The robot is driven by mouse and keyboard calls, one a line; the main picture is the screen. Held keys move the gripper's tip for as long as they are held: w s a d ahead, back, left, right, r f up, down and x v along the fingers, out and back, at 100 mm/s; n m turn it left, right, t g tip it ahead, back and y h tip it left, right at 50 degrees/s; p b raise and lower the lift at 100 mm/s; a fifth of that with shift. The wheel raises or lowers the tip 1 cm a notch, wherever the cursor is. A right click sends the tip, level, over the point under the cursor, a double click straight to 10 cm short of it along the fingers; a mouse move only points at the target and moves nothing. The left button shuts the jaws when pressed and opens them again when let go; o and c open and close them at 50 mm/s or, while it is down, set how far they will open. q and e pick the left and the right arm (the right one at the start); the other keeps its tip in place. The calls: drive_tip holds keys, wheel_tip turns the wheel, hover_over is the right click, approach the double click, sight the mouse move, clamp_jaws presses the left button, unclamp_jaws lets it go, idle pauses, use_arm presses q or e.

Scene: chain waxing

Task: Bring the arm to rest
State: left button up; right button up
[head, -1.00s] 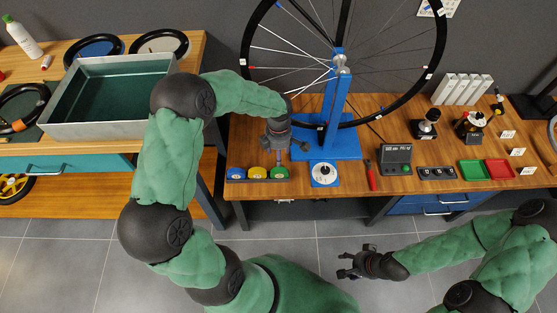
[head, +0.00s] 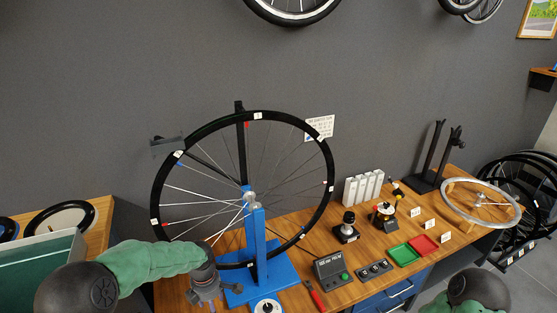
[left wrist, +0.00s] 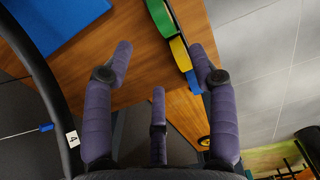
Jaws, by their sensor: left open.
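My left gripper (head: 207,297) hangs over the wooden bench (head: 330,253), just left of the blue wheel stand's base (head: 278,273). Its arm reaches in from the lower left. In the left wrist view my left gripper (left wrist: 160,52) has its fingers spread wide, with nothing between them. A row of green (left wrist: 160,18), yellow (left wrist: 181,54) and blue (left wrist: 194,82) pieces lies at the bench edge beyond the fingertips, apart from the palm. Of my right arm only a dark joint shows at the lower right of the head view; its gripper is out of frame.
A spoked wheel (head: 327,188) stands upright in the stand, close to my left gripper. A grey display box (head: 331,268), green tray (head: 403,254) and red tray (head: 425,245) sit to the right.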

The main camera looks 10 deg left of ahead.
use_arm(q)
drive_tip(key=s+d+f+m+h+p, duration=0.3)
drive_tip(key=s+d+f+m, duration=1.2)
drive_tip(key=m, duration=0.6)
drive_tip(key=s+d+h, duration=0.1)
drive_tip(key=s+d, duration=0.1)
drive_tip(key=d, duration=0.1)
drive_tip(key=shift+s+d+m, duration=0.2)
drive_tip(key=shift+s+m, duration=0.1)
drive_tip(key=shift+m, duration=0.1)
